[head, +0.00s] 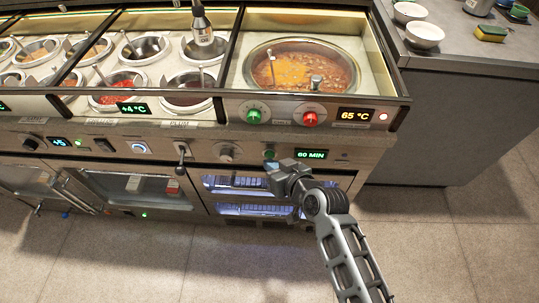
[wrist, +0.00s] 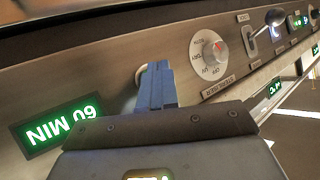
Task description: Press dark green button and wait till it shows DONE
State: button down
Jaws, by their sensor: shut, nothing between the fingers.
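The dark green button (head: 269,153) is on the lower panel of the counter, just left of a lit display (head: 311,154) that reads "60 MIN". The same display shows upside down in the wrist view (wrist: 60,124). My gripper (head: 271,165) is shut and empty, with its blue fingertips just below the button in the head view. In the wrist view my gripper (wrist: 157,70) points at the panel and hides most of the button; only part of a pale ring (wrist: 139,76) shows beside the fingers. I cannot tell whether the fingertips touch the button.
A dial (wrist: 209,52) and a lever (wrist: 267,30) sit along the same panel. Above are a bright green knob (head: 254,115), a red knob (head: 310,118) and a large soup pot (head: 262,48). The floor in front is clear.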

jog(key=shift+w+b, duration=0.3)
jog(key=shift+w, duration=0.15)
dwell(0.4)
jog(key=shift+s, duration=0.15)
jog(key=shift+s+p, duration=0.4)
jog(key=shift+s, duration=0.35)
jog(key=shift+s+a+p, duration=0.1)
jog(key=shift+s+p, duration=1.05)
jog(key=shift+s, duration=1.35)
